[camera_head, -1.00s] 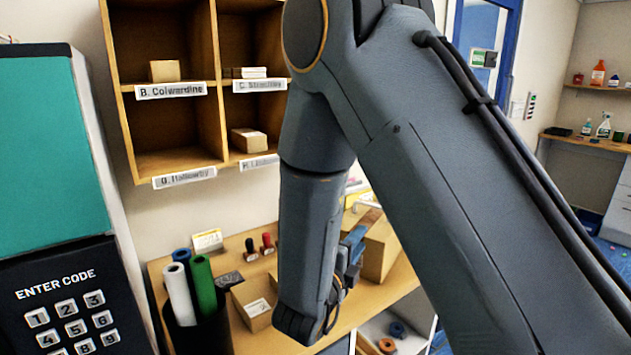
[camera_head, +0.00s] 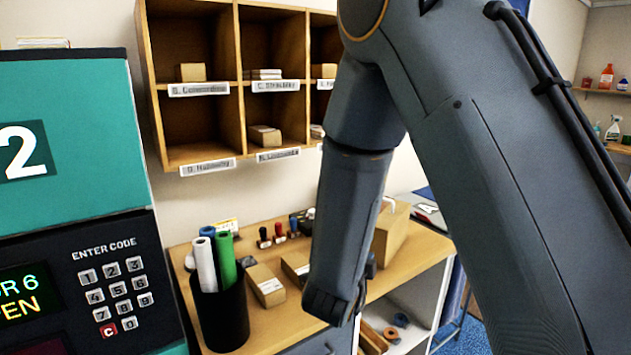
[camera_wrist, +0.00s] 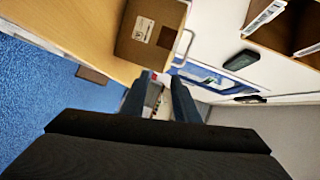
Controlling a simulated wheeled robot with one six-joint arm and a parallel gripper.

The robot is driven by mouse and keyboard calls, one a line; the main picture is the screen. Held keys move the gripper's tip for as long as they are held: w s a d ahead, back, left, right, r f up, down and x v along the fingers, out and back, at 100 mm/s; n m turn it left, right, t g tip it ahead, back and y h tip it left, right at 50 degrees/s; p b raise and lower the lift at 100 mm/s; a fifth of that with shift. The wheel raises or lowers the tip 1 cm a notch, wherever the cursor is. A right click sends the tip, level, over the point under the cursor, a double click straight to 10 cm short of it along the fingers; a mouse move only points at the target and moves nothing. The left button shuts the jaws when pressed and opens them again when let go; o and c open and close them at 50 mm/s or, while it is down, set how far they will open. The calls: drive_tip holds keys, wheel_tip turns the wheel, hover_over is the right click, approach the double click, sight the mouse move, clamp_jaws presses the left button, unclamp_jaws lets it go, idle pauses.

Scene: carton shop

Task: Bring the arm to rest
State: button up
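My grey arm crosses the right half of the head view, its upper link sloping down to the right and its forearm hanging over the bench. My gripper (camera_wrist: 159,88) shows in the wrist view as two dark blue fingers standing apart, with nothing seen between them. In the head view the gripper is mostly hidden behind the forearm's lower end. A brown carton (camera_wrist: 150,33) with a label lies on the bench beyond the fingers in the wrist view, apart from them.
The bench (camera_head: 275,325) carries a black bin of rolls (camera_head: 222,315), small boxes (camera_head: 266,285), stamps and a larger carton (camera_head: 390,235). Wooden pigeonholes (camera_head: 240,60) hang above. A locker with a keypad (camera_head: 120,295) stands at left.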

drive_tip(key=s+d+f+n+g+y, duration=0.2)
drive_tip(key=s+n+g, duration=0.2)
drive_tip(key=s+n, duration=0.3)
drive_tip(key=s+d+f+n+g+y+b, duration=0.1)
drive_tip(key=s+d+f+n+g+y, duration=0.1)
drive_tip(key=s+n+g, duration=0.2)
drive_tip(key=s+d+f+n+g+y+b, duration=0.1)
drive_tip(key=s+d+f+n+g+y, duration=0.1)
drive_tip(key=s+n, duration=0.8)
drive_tip(key=s+d+g, duration=0.1)
drive_tip(key=s+g, duration=0.1)
drive_tip(key=shift+g, duration=0.3)
drive_tip(key=shift+w+d, duration=0.1)
drive_tip(key=shift+d, duration=0.05)
